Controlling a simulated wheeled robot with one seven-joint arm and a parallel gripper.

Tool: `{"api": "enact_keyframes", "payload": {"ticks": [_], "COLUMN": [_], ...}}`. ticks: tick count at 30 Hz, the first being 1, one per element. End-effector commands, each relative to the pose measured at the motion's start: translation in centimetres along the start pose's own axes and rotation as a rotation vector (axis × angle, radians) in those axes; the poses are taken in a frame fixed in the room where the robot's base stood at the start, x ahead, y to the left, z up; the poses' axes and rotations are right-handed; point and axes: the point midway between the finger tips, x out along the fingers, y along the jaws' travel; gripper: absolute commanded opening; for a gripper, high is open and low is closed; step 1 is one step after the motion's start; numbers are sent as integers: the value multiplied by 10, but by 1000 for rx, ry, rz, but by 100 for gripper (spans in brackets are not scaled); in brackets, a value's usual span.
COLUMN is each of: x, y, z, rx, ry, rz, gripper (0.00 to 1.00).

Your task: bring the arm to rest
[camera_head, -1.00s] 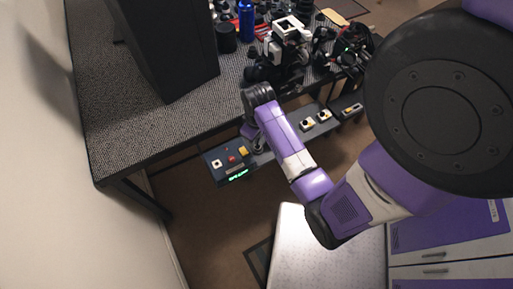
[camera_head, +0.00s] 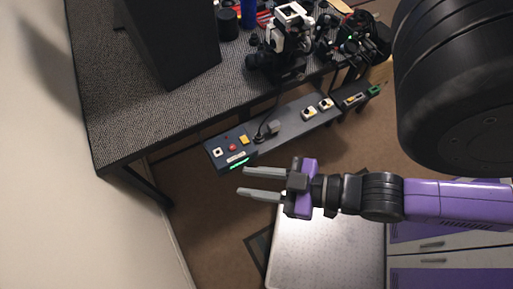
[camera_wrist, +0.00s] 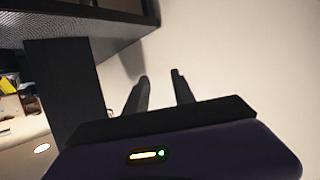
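My gripper (camera_head: 262,184) is in the middle of the head view, with its two grey fingers apart and pointing left. Nothing is between the fingers. It is in front of the table's control strip and appears above the floor and the edge of a silver plate. In the wrist view, the two dark fingers (camera_wrist: 160,92) also stand apart with only the pale wall behind them. My purple arm reaches in from the right.
A dark textured table (camera_head: 120,110) carries a large black box (camera_head: 175,45) and a white-and-black device (camera_head: 285,40). A control strip (camera_head: 290,128) with buttons and sockets runs along its front. A silver perforated plate (camera_head: 325,255) lies below. Purple-and-white drawers (camera_head: 430,265) stand at lower right.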

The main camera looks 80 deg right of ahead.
Motion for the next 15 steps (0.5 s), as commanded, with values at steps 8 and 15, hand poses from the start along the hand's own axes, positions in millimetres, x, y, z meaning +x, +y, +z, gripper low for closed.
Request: {"api": "enact_keyframes", "payload": {"ticks": [8,15], "x": [-18,-16], "y": [-8,-8], "z": [-26,-22], "rx": [19,18], "ry": [65,64], "rz": [-42,-40], "gripper": [31,31]}}
